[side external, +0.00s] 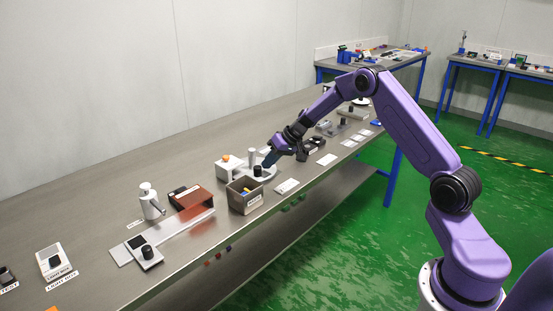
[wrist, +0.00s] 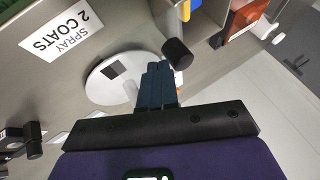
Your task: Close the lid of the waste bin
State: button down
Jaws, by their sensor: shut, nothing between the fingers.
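My gripper (side external: 268,164) is shut and empty, its dark blue fingers together over a pale round disc with a black knob. In the wrist view my gripper (wrist: 158,70) points at this disc (wrist: 107,88), and the black knob (wrist: 176,53) stands just beside the fingertips. Whether the fingers touch the disc or knob is unclear. A grey open-topped box (side external: 245,198) with yellow and blue items inside stands in front of the disc; part of it shows at the top of the wrist view (wrist: 207,22). I cannot tell for certain which object is the waste bin, or make out its lid.
A red-brown box (side external: 191,198), a white pump bottle (side external: 150,201) and a flat grey device with a black knob (side external: 149,256) stand to the left. A "SPRAY 2 COATS" label (wrist: 60,33) lies near the disc. The bench behind these things is clear.

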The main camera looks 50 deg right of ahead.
jog(key=shift+a, duration=0.15)
jog(key=a, duration=0.9)
jog(key=shift+a, duration=0.4)
